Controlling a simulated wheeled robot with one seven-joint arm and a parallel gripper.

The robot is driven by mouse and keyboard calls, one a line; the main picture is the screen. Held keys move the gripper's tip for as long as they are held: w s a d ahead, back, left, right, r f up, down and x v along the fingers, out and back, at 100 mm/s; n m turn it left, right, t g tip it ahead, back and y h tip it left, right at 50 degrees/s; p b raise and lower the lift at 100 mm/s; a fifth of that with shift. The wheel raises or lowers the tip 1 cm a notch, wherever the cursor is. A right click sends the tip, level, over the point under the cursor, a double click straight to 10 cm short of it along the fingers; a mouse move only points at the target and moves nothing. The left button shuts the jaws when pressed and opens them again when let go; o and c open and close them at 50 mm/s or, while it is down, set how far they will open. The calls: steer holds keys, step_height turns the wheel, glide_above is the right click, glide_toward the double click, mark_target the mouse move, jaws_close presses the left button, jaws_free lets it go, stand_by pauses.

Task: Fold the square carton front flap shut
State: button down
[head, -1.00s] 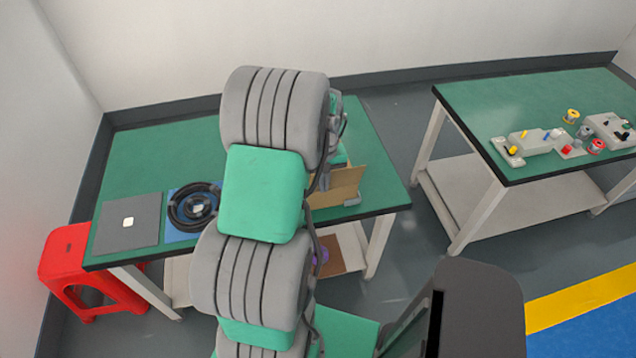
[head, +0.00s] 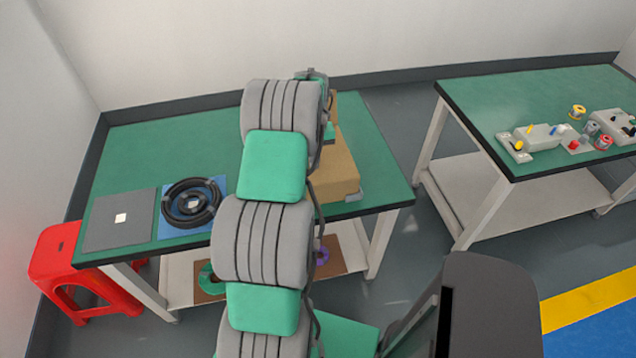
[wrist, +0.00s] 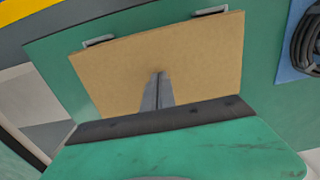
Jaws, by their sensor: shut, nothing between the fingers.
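The square carton (head: 337,172) is tan cardboard near the front edge of the left table, partly hidden behind my arm in the head view. Its near top now shows as a broad, fairly flat tan face, and a tan panel (head: 347,110) stands up behind it. In the wrist view a wide tan cardboard panel (wrist: 195,60) fills the middle; I take it for the front flap, but its exact fold angle is unclear. My gripper (wrist: 158,76) is shut and empty, its fingertips over this panel. I cannot tell whether they touch it. The head view hides the fingers.
Grey corner brackets (wrist: 100,40) sit beside the carton's edge. A black cable coil on a blue mat (head: 220,186) and a grey plate (head: 105,225) lie to the left on the table. A red stool (head: 60,255) stands at the table's left end.

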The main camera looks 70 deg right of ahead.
steer(key=shift+f, duration=0.15)
step_height(320, 180, up, 10)
steer(key=p, duration=0.5)
steer(key=shift+s, duration=0.15)
